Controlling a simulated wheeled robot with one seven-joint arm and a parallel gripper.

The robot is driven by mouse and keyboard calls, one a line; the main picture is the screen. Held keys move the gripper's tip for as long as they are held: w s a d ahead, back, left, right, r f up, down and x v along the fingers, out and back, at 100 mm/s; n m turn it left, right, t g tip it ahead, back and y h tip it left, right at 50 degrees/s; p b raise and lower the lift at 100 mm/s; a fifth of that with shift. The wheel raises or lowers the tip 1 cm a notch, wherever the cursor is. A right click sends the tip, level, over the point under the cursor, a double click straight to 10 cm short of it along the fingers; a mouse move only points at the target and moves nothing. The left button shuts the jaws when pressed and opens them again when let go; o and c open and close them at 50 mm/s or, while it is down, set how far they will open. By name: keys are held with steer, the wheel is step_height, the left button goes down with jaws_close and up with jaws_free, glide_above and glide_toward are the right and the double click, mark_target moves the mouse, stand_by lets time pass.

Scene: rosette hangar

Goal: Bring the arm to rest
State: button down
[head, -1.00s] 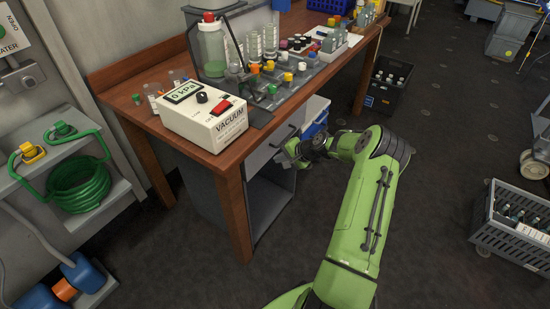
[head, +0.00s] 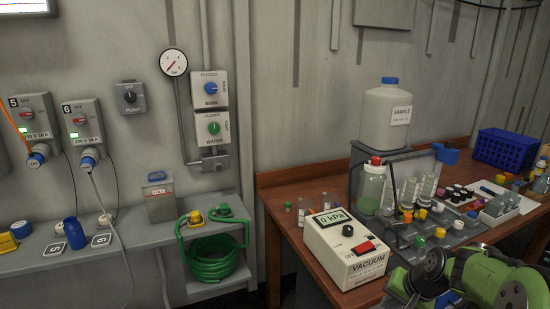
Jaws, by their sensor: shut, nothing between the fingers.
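My arm, green with dark joints, reaches into the lower right corner of the head view, in front of the wooden bench (head: 290,232). My gripper (head: 407,288) is at the arm's left end, low in the picture and just right of the white vacuum box (head: 345,252). It is shut and holds nothing. Its fingertips are hard to make out, and part of the arm is cut off by the bottom edge.
The bench carries a green-tinted bottle (head: 371,187), many small vials, a large sample jug (head: 388,118) and a blue crate (head: 505,150). A grey shelf (head: 150,232) with a green coiled hose (head: 212,258) stands left. Valves and sockets line the wall.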

steer(key=s+a+r+n+h+p, duration=0.2)
steer(key=s+a+r+n+p, duration=0.15)
steer(key=s+a+r, duration=0.85)
steer(key=s+a+r+n+p, duration=0.1)
steer(key=s+a+r+n, duration=0.1)
steer(key=s, duration=1.1)
step_height(320, 180, up, 3)
steer(key=shift+f+n+t, duration=0.1)
steer(key=shift+n+t, duration=0.3)
steer(key=shift+n, duration=0.35)
steer(key=shift+s, duration=0.15)
